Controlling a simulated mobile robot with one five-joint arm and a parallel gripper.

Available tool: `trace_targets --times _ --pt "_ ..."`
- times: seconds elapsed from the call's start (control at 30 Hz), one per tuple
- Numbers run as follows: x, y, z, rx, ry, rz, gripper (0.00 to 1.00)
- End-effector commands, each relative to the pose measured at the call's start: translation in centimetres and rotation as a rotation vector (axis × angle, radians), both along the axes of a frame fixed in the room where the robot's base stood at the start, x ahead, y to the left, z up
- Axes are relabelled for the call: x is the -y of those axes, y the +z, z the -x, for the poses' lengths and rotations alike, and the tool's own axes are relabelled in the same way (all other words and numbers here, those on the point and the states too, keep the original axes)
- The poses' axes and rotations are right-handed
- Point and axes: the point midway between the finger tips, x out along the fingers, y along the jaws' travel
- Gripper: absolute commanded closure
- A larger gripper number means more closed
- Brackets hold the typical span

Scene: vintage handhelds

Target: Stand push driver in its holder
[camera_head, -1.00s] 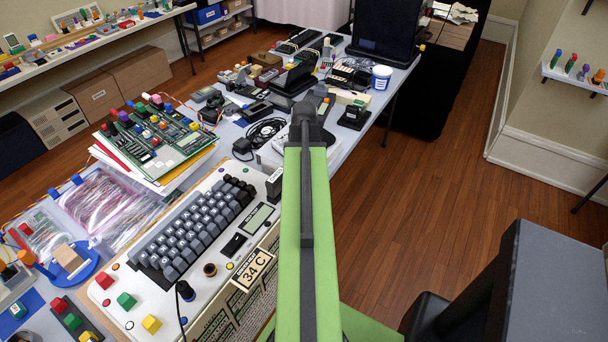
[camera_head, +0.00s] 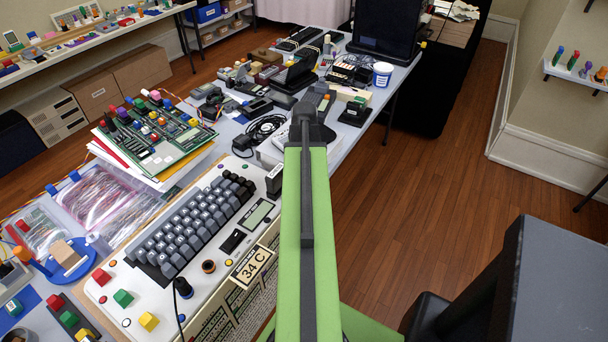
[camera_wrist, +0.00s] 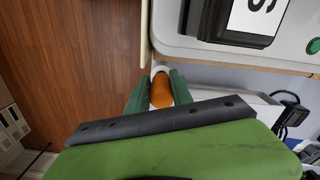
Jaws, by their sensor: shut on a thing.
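In the wrist view, my gripper (camera_wrist: 160,92) is shut on the push driver (camera_wrist: 161,90), whose orange body shows between the two green fingers with a pale end beyond them. The driver's far end is hidden. It is beside the edge of a light grey casing. In the head view my green arm points away from the camera and hides the gripper and the driver. I cannot tell for certain which thing is the driver's holder. A small copper-rimmed round socket (camera_head: 208,266) sits in the white keyboard panel (camera_head: 105,300).
Keyboard keys (camera_head: 188,228) and a circuit board (camera_head: 155,138) lie left of my arm. A wall shelf (camera_head: 575,78) holds coloured-handled items at right. The wooden floor (camera_head: 420,190) right of the table is open.

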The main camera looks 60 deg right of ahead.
Motion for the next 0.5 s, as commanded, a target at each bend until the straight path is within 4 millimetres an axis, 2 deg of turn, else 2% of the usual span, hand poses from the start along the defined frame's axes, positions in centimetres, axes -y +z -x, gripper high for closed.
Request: trace_targets --times 0.23,0.27,0.43,0.5 --pt "0.0 -0.61 0.0 0.0 0.0 0.0 1.0" --pt "0.0 -0.59 0.0 0.0 0.0 0.0 0.72" --pt "0.0 -0.49 0.0 0.0 0.0 0.0 0.49" --pt "0.0 -0.49 0.0 0.0 0.0 0.0 0.47"
